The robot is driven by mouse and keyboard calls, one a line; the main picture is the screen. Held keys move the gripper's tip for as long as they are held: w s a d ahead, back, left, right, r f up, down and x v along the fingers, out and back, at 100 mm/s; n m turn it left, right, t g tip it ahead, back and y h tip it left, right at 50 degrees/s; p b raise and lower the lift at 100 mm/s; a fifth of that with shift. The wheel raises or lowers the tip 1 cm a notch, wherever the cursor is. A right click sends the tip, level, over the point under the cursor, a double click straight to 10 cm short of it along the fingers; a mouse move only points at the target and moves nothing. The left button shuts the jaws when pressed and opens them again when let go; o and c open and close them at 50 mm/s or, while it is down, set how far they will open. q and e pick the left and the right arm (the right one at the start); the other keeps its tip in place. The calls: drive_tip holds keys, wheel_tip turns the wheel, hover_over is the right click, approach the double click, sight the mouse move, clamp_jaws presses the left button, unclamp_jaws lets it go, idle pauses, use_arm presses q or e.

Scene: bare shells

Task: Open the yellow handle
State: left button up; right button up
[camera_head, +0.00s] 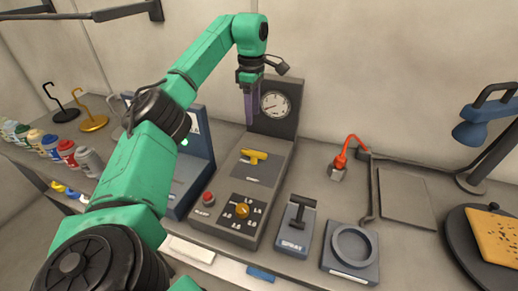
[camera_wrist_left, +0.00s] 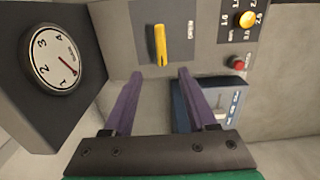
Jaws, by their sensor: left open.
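The yellow handle (camera_head: 254,156) sits on a dark plate on the sloped top of a grey control box (camera_head: 268,200). In the left wrist view the yellow handle (camera_wrist_left: 160,45) lies just past the fingertips, lined up between them. My left gripper (camera_head: 249,121) points down behind the handle, near the gauge, and is apart from it. In the left wrist view my left gripper (camera_wrist_left: 160,73) has its two purple fingers spread with nothing between them. My right gripper is in neither view.
A dial gauge (camera_head: 275,104) stands upright behind the handle. A yellow knob (camera_head: 242,210) and a red button (camera_head: 208,198) sit in front. A lever box marked SPRAY (camera_head: 295,226) is to the right. Several spray cans (camera_head: 67,152) stand at left; a blue lamp (camera_head: 474,131) is at right.

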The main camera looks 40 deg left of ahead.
use_arm(q)
hover_over(255, 152)
wheel_tip(255, 152, down, 5)
wheel_tip(255, 152, down, 9)
drive_tip(key=shift+s+r+p, duration=0.1)
drive_tip(key=shift+r+p, duration=0.05)
drive_tip(key=shift+p, duration=0.9)
drive_tip(key=shift+f, duration=0.2)
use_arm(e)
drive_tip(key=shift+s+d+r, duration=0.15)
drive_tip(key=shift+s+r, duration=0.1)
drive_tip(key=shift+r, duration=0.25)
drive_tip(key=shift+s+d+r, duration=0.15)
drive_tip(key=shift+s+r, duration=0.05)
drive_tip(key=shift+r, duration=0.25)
use_arm(q)
clamp_jaws()
